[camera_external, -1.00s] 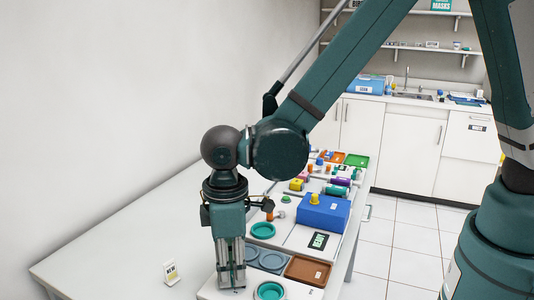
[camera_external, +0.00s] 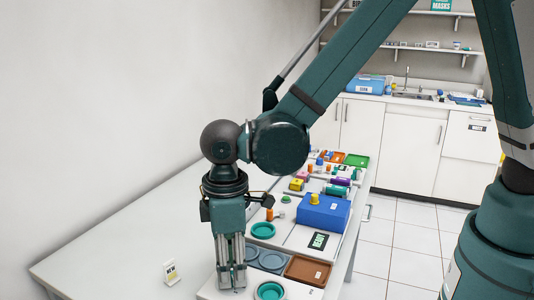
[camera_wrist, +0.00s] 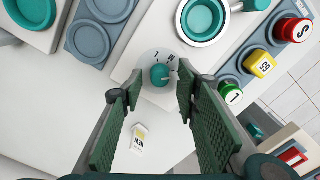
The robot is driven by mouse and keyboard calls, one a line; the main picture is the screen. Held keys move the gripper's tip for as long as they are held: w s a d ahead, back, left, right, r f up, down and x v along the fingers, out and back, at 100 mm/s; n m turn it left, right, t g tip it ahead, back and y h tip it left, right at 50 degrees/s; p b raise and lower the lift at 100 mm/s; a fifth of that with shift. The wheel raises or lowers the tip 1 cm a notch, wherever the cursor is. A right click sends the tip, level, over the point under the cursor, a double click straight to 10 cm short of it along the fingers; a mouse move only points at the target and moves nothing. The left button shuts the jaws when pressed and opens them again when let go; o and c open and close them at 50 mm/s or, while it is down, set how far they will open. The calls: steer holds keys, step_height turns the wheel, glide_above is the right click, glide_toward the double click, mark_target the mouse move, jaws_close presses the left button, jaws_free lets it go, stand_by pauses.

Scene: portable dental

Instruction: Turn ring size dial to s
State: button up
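The ring size dial is a small teal round knob (camera_wrist: 160,75) on a pale disc with dark marks around it. I cannot tell how high the fingertips are above the knob.
A small labelled card (camera_external: 171,272) stands on the table (camera_external: 110,265); it also shows in the wrist view (camera_wrist: 138,137). A teal round dish (camera_external: 270,290), grey round wells, a brown tray (camera_external: 307,270) and a blue box (camera_external: 324,212) are close by. The table's left side is clear.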

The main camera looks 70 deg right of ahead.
mark_target(232, 274)
step_height(232, 274, up, 11)
stand_by(0.7)
steer(key=shift+d, duration=0.1)
stand_by(0.4)
steer(key=s+d+r+m+t, duration=0.2)
steer(key=s+d+r, duration=0.3)
steer(key=d, duration=0.5)
steer(key=s+d+r+m+t, duration=0.1)
steer(key=s+d+r, duration=0.2)
steer(key=d+r, duration=0.55)
steer(key=s+d+r+m+t, duration=0.1)
steer(key=s+d+m+t, duration=0.2)
steer(key=s+d, duration=1.1)
steer(key=shift+s+d+m+t, duration=0.2)
steer(key=shift+d+m+t, duration=0.3)
steer(key=shift+d, duration=0.4)
